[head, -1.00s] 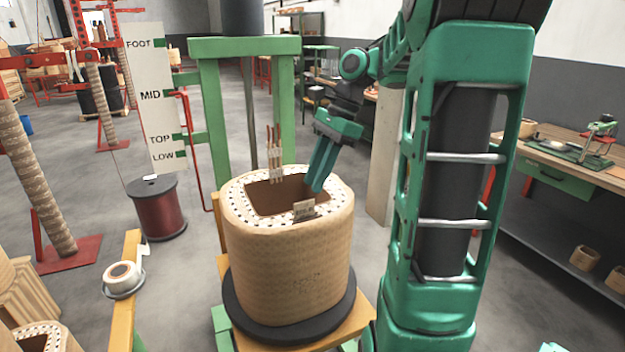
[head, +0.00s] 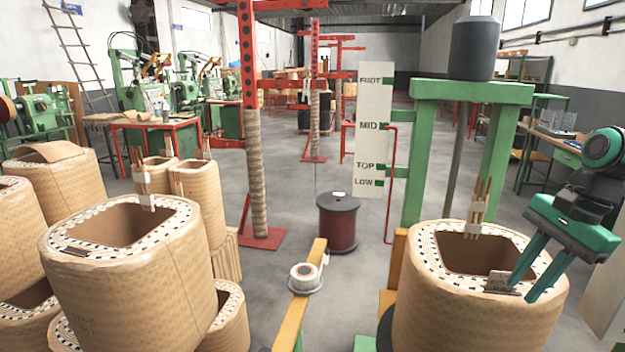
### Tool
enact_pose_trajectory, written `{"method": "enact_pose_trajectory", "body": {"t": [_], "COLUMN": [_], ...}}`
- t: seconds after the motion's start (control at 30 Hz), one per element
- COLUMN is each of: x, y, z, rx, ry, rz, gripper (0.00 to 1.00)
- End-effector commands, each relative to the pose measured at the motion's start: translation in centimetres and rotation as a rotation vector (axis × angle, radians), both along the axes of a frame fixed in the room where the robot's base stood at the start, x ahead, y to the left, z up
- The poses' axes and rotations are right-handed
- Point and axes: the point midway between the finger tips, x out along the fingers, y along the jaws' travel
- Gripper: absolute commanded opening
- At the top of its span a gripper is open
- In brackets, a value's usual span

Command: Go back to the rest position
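My gripper (head: 521,291) is at the right of the head view, tilted down over the rim of a tan wrapped coil (head: 470,312). Its two teal fingers stand apart with nothing seen between them. The fingertips overlap the near right part of the coil's top in the picture, beside a small tag (head: 498,282). Whether they touch the rim cannot be told. Copper leads (head: 478,205) stand up from the coil's far edge. The rest of my arm is mostly out of view at the right.
A green frame (head: 470,92) stands behind the coil, with a white marked board (head: 372,130) beside it. A yellow rail (head: 300,325) carries a tape roll (head: 305,275). A dark red spool (head: 338,222) stands on the floor. Several other coils crowd the left, one large (head: 125,270).

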Motion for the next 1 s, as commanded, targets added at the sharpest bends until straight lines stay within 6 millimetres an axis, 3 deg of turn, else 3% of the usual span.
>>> {"method": "enact_pose_trajectory", "body": {"t": [0.23, 0.53, 0.7, 1.0], "x": [-6.1, -13.4, -15.3, -15.5], "y": [0.9, 0.2, -0.2, -0.3], "z": [-2.7, -6.0, -6.8, -6.9], "rx": [-0.121, -0.223, -0.241, -0.243], "ry": [-0.035, -0.020, -0.008, -0.007], "rz": [0.324, 0.677, 0.766, 0.780], "gripper": [0.24, 0.24, 0.24, 0.24]}}
